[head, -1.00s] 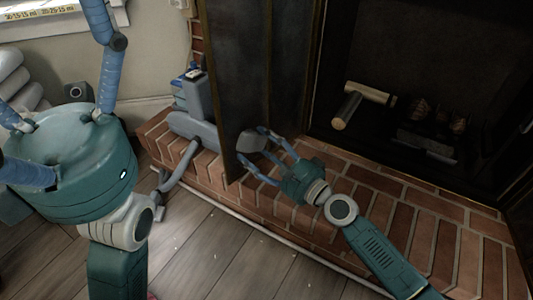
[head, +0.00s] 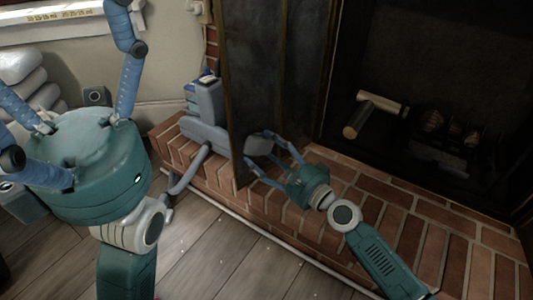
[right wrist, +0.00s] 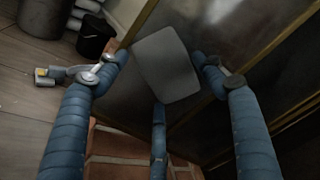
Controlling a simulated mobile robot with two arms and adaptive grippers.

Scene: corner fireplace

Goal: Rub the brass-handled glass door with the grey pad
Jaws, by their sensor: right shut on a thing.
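The glass door (head: 280,80) is a dark, smoky panel with thin brass-coloured edging, standing swung open at the fireplace's left side. I cannot make out its handle. My right gripper (head: 273,155) is shut on the grey pad (head: 257,144) near the door's lower part. In the right wrist view the pad (right wrist: 166,65) lies between the fingers, flat side towards the door (right wrist: 230,45); I cannot tell whether it touches the glass. My left gripper (head: 85,165) is large at the left, its fingers spread and empty, away from the door.
The dark firebox (head: 440,70) holds a light log (head: 365,115) and several smaller pieces. A brick hearth (head: 400,205) runs below the door. A grey-blue device (head: 208,115) stands on the hearth left of the door. The wooden floor (head: 215,265) in front is clear.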

